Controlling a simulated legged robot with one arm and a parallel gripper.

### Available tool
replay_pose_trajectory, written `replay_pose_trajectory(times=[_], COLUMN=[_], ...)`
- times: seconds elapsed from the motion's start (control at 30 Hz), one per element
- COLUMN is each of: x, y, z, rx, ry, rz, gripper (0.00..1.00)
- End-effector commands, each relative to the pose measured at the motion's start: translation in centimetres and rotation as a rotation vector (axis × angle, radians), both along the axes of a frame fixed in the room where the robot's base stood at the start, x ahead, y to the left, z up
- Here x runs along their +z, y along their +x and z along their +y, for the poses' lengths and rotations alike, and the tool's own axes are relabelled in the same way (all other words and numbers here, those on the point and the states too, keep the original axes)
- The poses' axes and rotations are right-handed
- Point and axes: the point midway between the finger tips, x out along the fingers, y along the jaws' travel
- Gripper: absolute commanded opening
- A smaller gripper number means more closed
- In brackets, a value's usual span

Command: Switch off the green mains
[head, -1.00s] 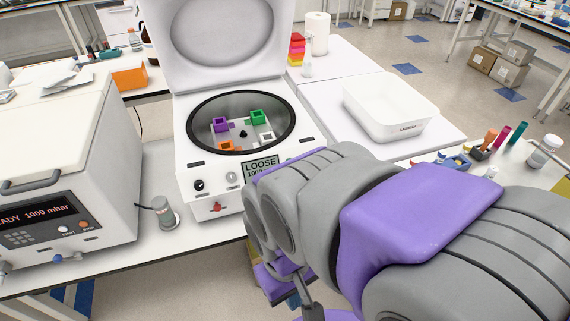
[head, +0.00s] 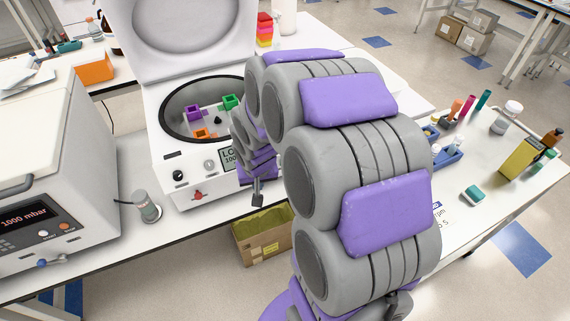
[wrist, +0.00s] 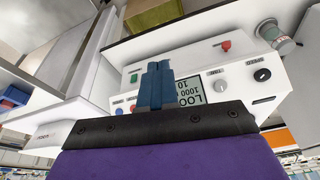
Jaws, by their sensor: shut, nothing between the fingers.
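The white centrifuge (head: 180,190) stands on the bench with its lid up and a display on its sloped front panel. In the wrist view, a small green switch (wrist: 134,77) shows on that panel (wrist: 195,70), just left of my fingertips. Which way it is set is too small to tell. In the head view my arm hides this part of the panel. My gripper (wrist: 158,64) is shut and empty, its blue fingers in front of the panel beside the display (wrist: 190,91). It also shows in the head view (head: 257,198), at the centrifuge's front right. I cannot tell whether it touches.
A red knob (head: 198,195) sits low on the centrifuge's front. A grey cylinder (head: 148,206) stands left of it, and a white oven-like unit (head: 50,190) further left. A cardboard box (head: 262,240) is on the floor below. Bottles and a yellow box (head: 521,158) are on the right bench.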

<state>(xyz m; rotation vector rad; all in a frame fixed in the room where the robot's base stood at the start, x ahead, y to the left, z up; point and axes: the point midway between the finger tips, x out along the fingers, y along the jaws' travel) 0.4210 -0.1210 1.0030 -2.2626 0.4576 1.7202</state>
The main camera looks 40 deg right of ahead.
Motion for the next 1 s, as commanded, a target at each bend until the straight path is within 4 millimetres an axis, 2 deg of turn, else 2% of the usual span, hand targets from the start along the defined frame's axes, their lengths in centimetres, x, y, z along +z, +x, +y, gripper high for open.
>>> replay_pose_trajectory(times=[0.1,0.2,0.4,0.53,0.73,1.0], x=[-2.5,-4.7,-9.3,-12.1,-16.3,-21.2], y=[3.4,5.9,9.6,11.2,12.2,10.6], z=[-2.7,-4.8,-8.6,-11.0,-14.3,-17.6], rx=[-0.072,-0.130,-0.251,-0.335,-0.474,-0.679], ry=[0.026,0.054,0.139,0.206,0.331,0.530], rz=[-0.081,-0.157,-0.311,-0.418,-0.583,-0.813], gripper=[0.00,0.00,0.00,0.00,0.00,0.00])
